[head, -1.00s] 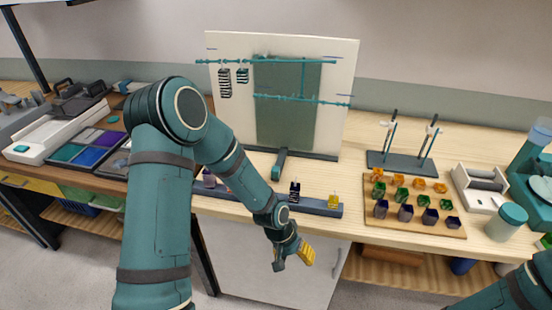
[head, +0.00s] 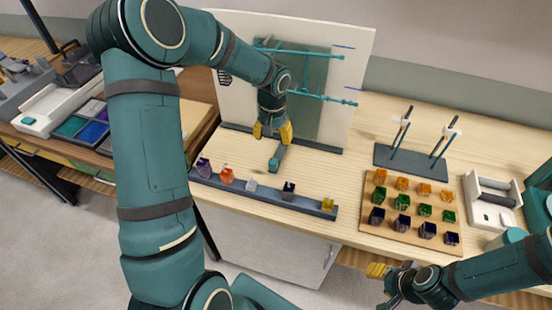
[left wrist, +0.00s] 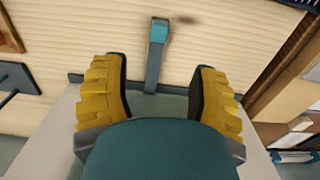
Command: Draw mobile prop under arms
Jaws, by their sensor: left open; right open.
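The teal prop handle (head: 275,160) sticks out from the foot of the white upright panel (head: 355,60). It also shows in the left wrist view (left wrist: 155,58), between and beyond the fingertips. Teal arms (head: 318,96) run across the panel's face; my left arm hides part of them. My left gripper (head: 272,132) is open and empty, just above and behind the handle's end, its yellow fingers apart. In its wrist view the fingers (left wrist: 155,90) straddle the line of the handle without visible contact. My right gripper (head: 382,284) is open and empty in front of the table's front edge.
A dark rail (head: 262,193) with several coloured pieces lies along the front. A wooden board (head: 368,228) of coloured glass cups, a dark stand (head: 416,160) with rods and a white box (head: 492,214) are on the right. The tabletop between rail and panel is mostly clear.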

